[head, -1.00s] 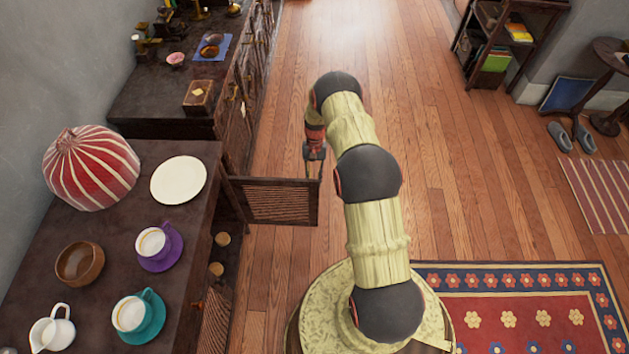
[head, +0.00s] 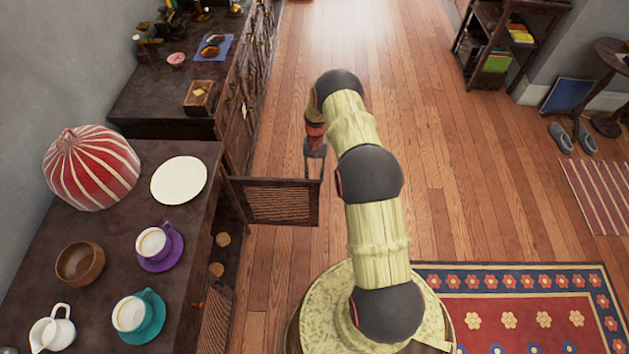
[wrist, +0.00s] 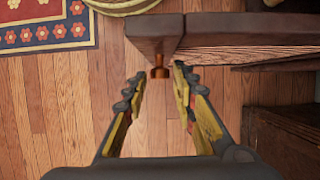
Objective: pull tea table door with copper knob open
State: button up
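The tea table door (head: 280,201) is a dark wooden panel with a woven slatted middle. It stands swung out from the table's side, roughly square to it. In the wrist view its dark edge (wrist: 230,25) runs across the top. The copper knob (wrist: 160,71) sticks out from the door toward my gripper (wrist: 158,78). My gripper is open, one finger on each side of the knob's end, with gaps showing. In the head view my gripper (head: 315,168) is at the door's free end on its far side; the knob is hidden there.
The tea table (head: 205,215) carries a striped red dome (head: 92,168), a white plate (head: 179,181), a brown bowl (head: 80,263), cups and a jug. A dark cabinet (head: 150,105) stands beyond.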

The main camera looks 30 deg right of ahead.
jog(key=v, duration=1)
jog(key=shift+r, duration=0.3)
jog(key=shift+w, duration=0.1)
jog(key=s+a+r+n+t+h, duration=0.15)
jog(key=a+r, duration=0.25)
jog(key=r, duration=0.8)
jog(key=s+a+r+n+t, duration=0.15)
jog(key=a+r, duration=0.25)
jog(key=r, duration=0.8)
jog(key=s+a+r+t+h, duration=0.15)
jog(key=a+r, duration=0.25)
jog(key=r, duration=0.7)
jog(key=s+a+r+n+t+p, duration=0.1)
jog(key=s+a+r, duration=0.3)
jog(key=s+r, duration=0.25)
jog(key=s+a+r+n+t, duration=0.1)
jog(key=s+a+r+t, duration=0.15)
jog(key=s+r, duration=0.35)
jog(key=s+a+n+t, duration=0.1)
jog(key=s+a, duration=0.3)
jog(key=s, duration=0.9)
jog(key=shift+s+a+n+p, duration=0.25)
jog(key=shift+n+p, duration=0.1)
jog(key=shift+n, duration=0.25)
jog(key=shift+d, duration=0.15)
